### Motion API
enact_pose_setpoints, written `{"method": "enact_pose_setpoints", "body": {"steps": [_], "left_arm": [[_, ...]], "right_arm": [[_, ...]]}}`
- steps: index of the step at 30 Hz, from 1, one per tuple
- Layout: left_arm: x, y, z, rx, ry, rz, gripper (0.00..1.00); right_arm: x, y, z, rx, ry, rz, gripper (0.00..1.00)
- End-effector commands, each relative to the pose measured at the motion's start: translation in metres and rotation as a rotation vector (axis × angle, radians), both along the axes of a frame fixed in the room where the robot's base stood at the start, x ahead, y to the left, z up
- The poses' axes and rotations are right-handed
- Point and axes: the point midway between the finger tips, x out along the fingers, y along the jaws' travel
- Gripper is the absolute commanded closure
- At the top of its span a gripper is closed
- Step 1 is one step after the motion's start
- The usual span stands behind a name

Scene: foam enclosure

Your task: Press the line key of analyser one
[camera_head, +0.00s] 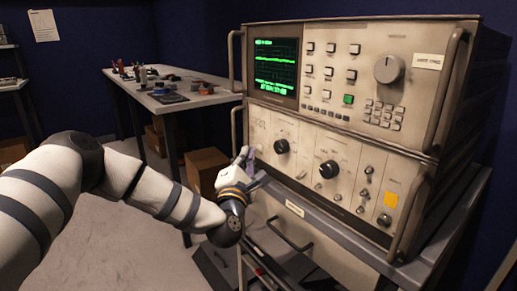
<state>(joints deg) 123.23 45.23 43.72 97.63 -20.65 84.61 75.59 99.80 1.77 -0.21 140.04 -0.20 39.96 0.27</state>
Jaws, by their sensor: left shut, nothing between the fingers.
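The analyser (330,112) is a beige two-part instrument at the right, with a lit green-trace screen (276,64) at its upper left. Its upper panel has rows of pale keys, one green key (348,99) and a large dial. My left gripper (246,156) is shut and empty, at the left edge of the lower panel. It covers part of that panel's lower left corner. I cannot tell whether its fingertips touch the panel. I cannot pick out the line key by its lettering. My right gripper is not in view.
The analyser stands on a grey cart (330,235) with a handle at its front. Metal handles stick out along the instrument's sides. A side table (180,101) with small tools stands behind, with cardboard boxes (205,168) beneath. The floor at lower left is clear.

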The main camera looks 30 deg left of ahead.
Motion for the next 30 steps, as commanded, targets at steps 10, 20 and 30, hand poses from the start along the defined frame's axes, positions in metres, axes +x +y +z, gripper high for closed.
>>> {"method": "enact_pose_setpoints", "body": {"steps": [10, 20, 30], "left_arm": [[0.0003, -0.0001, -0.0002, 0.0, 0.0, 0.0, 1.0], [0.0085, -0.0038, -0.0001, 0.0, 0.0, 0.0, 1.0], [0.0099, -0.0042, -0.0002, 0.0, 0.0, 0.0, 1.0]], "right_arm": [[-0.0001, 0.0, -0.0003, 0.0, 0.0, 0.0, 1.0], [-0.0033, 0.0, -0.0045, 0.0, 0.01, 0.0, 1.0], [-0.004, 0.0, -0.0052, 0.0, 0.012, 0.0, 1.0]]}}
